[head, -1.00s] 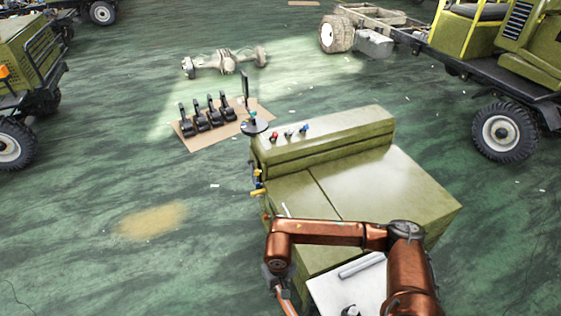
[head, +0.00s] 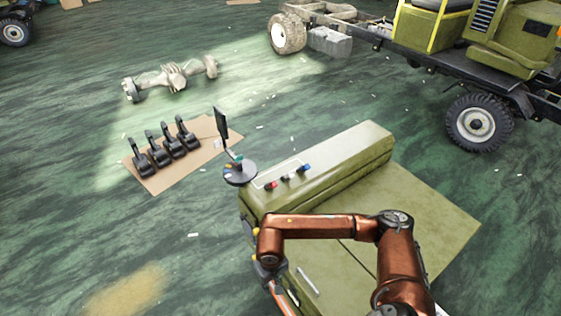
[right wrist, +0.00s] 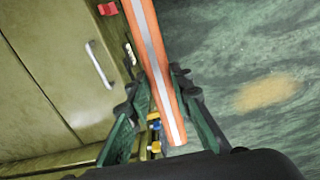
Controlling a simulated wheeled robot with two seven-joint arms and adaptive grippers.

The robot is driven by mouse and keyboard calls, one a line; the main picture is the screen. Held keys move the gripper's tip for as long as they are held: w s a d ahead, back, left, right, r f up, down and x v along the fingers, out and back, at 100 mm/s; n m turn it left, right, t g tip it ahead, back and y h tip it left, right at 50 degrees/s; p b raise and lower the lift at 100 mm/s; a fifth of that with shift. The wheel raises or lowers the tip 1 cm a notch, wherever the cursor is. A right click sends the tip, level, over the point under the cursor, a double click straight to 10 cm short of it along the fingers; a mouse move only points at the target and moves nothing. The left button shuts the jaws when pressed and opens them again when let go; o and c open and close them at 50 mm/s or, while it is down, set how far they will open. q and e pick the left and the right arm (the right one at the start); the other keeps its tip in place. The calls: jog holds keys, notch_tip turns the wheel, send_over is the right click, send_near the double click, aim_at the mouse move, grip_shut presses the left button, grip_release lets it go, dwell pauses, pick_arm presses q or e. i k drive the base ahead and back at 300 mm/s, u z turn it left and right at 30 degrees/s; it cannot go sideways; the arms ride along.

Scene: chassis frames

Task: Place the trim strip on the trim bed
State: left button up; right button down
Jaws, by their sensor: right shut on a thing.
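The trim strip is an orange bar with a pale stripe down its middle; it shows in the right wrist view (right wrist: 158,65) and in part in the head view (head: 283,297). My right gripper (right wrist: 156,88) is shut on it, with one green-and-black finger on each side. In the head view my right gripper (head: 268,272) hangs at the left side of an olive cabinet (head: 430,215). I cannot tell for sure which surface is the trim bed. My left gripper is out of view.
The cabinet has a raised back ledge (head: 345,165) with red, white and blue knobs, and a pale handle (head: 307,281). A dark round stand (head: 240,173) is beside it. Black pedals lie on cardboard (head: 190,172). An axle (head: 172,77) and truck (head: 480,122) are farther off. Open floor lies left.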

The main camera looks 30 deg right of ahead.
aim_at(279, 173)
jog(key=z, duration=0.25)
jog(key=i, duration=1.35)
jog(key=z, duration=0.2)
